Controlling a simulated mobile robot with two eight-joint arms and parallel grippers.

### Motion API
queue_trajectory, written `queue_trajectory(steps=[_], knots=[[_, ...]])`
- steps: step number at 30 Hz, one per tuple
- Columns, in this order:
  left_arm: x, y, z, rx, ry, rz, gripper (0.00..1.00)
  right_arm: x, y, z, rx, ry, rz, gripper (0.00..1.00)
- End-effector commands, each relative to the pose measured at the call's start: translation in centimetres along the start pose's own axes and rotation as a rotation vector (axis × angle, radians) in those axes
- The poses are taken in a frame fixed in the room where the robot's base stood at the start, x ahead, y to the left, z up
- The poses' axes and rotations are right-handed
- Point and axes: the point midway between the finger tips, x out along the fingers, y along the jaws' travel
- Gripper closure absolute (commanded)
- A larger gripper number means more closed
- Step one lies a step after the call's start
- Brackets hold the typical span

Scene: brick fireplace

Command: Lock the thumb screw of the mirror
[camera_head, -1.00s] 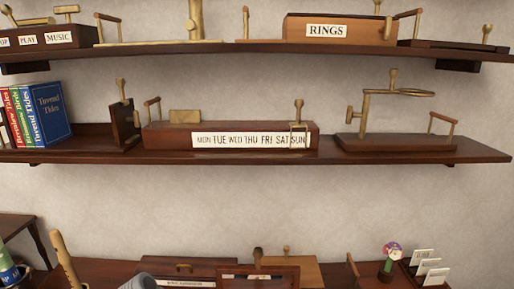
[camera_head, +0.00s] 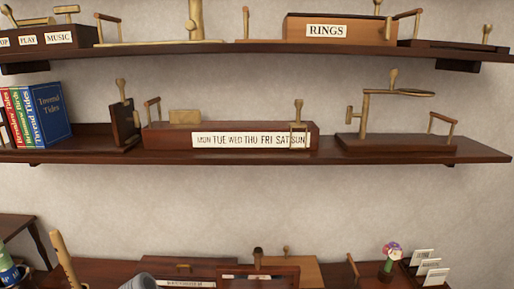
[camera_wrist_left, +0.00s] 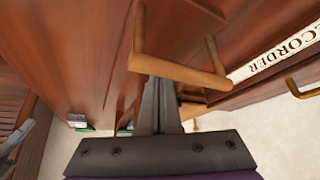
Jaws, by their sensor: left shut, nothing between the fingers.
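A brass stand with a flat, ring-like top (camera_head: 398,92) seen nearly edge-on rises from a wooden base (camera_head: 395,144) on the right of the middle shelf; it may be the mirror. A small brass side knob (camera_head: 350,115) on its post looks like a thumb screw; I cannot tell whether it is tight. My left gripper (camera_wrist_left: 158,82) is shut and empty in the left wrist view, its fingertips close to a wooden bar handle (camera_wrist_left: 178,70); whether they touch cannot be told. My right gripper is not in view.
A long box with weekday labels (camera_head: 160,138) and books (camera_head: 45,112) share the middle shelf (camera_head: 250,156). The upper shelf holds a RINGS box (camera_head: 355,35). A flower (camera_head: 392,250) and cards (camera_head: 430,263) stand at the lower right. The wall between shelf and lower surface is clear.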

Motion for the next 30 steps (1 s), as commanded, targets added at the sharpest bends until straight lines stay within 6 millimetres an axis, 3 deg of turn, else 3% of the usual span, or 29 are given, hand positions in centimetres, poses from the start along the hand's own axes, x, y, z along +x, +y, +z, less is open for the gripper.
queue_trajectory(steps=[30], knots=[[1.6,0.0,1.0,0.000,0.000,0.000,1.00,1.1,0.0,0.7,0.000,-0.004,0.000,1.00]])
